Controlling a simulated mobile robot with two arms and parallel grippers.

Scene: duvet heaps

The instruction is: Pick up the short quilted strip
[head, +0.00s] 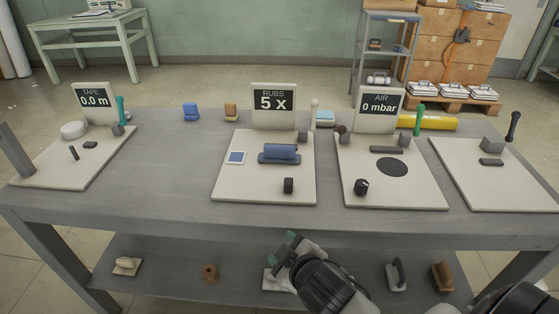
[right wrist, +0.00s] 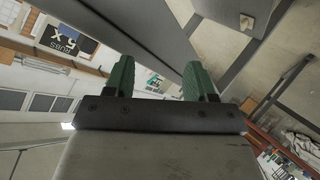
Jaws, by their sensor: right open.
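I cannot make out a strip that is clearly quilted. A folded or rolled blue piece (head: 280,153) lies on the middle board (head: 235,190), in front of the sign reading RUBS 5 x; its texture is too small to read. My right gripper (head: 284,249) is open and empty, at the bench's front side, well short of that board. Its two green fingers (right wrist: 160,82) stand wide apart in the right wrist view with nothing between them. My left gripper is out of view.
The lower shelf (head: 165,292) holds several small blocks and brushes; one pale item (head: 271,284) is partly hidden by my gripper.

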